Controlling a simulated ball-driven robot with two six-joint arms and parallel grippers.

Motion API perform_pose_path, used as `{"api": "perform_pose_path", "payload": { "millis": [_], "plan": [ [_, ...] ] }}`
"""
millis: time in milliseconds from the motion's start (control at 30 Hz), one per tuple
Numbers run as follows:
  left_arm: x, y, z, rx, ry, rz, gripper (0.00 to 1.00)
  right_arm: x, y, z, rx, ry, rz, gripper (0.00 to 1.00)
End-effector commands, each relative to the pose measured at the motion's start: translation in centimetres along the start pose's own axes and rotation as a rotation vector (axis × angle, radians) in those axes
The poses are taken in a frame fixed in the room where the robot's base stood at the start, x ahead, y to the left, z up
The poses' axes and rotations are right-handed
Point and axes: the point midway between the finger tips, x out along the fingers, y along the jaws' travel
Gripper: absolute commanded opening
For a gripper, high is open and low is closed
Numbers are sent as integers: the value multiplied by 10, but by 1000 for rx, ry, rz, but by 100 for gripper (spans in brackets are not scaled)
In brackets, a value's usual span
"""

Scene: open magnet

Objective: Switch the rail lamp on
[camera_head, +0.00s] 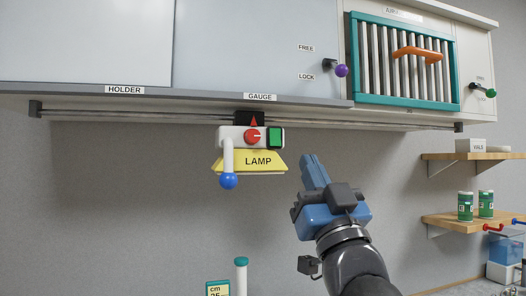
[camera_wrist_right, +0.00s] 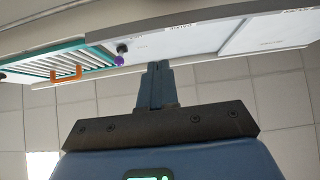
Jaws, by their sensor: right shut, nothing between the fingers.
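The rail lamp (camera_head: 249,161) hangs from the rail (camera_head: 340,122) under the cabinet. It has a yellow shade marked LAMP, a white body with a red round knob (camera_head: 252,136), a green square button (camera_head: 276,137), and a white arm ending in a blue ball (camera_head: 228,181). I cannot tell whether it is lit. My right gripper (camera_head: 312,162) is to the right of the lamp, apart from it, pointing up. Its blue fingers are shut and empty; they also show in the right wrist view (camera_wrist_right: 155,68). The lamp does not show in the wrist view. My left gripper is not in view.
Above are cabinet doors with a purple knob (camera_head: 341,71) marked FREE and LOCK, and a teal-framed grille (camera_head: 374,60) with an orange handle (camera_head: 417,54). At right, wooden shelves (camera_head: 468,220) carry green cans (camera_head: 465,206). The space between gripper and lamp is clear.

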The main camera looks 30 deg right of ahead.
Motion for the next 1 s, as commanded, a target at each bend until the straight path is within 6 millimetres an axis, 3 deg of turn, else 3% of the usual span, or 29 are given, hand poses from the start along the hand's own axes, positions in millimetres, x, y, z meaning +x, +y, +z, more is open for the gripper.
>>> {"api": "perform_pose_path", "payload": {
  "millis": [100,300,733,1000],
  "plan": [
    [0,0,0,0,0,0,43,-1,0,15,2,-72,1,0],
    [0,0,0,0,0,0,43,-2,0,25,4,-123,2,0],
    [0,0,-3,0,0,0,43,0,0,25,4,-124,2,0],
    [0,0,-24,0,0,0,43,14,0,25,4,-127,2,0]
  ]
}}
